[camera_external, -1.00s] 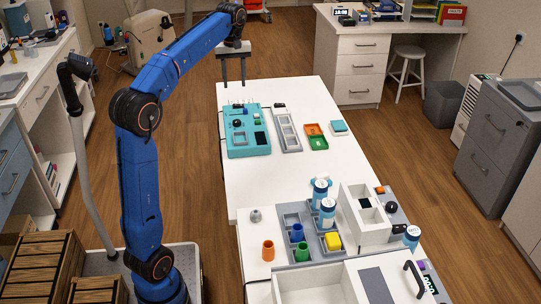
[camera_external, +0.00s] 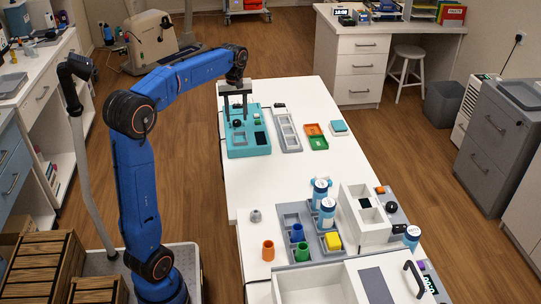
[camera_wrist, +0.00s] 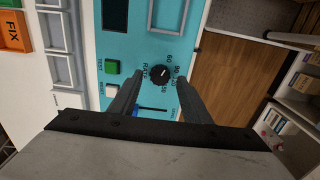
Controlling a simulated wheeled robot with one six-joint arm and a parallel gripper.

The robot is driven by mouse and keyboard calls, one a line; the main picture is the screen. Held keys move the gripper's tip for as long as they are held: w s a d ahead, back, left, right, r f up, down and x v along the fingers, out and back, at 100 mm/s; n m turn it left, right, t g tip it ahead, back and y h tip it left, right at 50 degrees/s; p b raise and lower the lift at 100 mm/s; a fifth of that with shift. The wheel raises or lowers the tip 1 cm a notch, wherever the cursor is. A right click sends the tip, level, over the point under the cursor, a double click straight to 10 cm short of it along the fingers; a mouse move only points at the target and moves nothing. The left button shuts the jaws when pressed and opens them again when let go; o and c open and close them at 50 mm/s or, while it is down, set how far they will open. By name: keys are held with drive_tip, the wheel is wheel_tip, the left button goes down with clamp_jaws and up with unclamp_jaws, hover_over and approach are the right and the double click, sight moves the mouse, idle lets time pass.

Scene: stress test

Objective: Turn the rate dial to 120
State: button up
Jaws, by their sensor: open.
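The rate dial (camera_wrist: 160,75) is a round black knob on the teal panel (camera_wrist: 185,45). In the wrist view, printed numbers 60, 90, 120 and 150 curve around its side, with "RATE" on the other side. A small light mark shows on the knob, but its exact setting is too small to read. My gripper (camera_wrist: 158,80) is open and empty, its two fingertips on either side of the dial in this view. In the external view my gripper (camera_external: 237,119) points down over the left part of the teal panel (camera_external: 262,150). I cannot tell whether the fingers touch the dial.
A green button (camera_wrist: 112,67), a white button (camera_wrist: 112,90) and a blue lever (camera_wrist: 152,108) sit near the dial on the panel. The table beyond the panel's front edge is clear.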

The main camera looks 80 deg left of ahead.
drive_tip(key=shift+f, duration=0.95)
drive_tip(key=c, duration=1)
drive_tip(key=shift+c, duration=0.2)
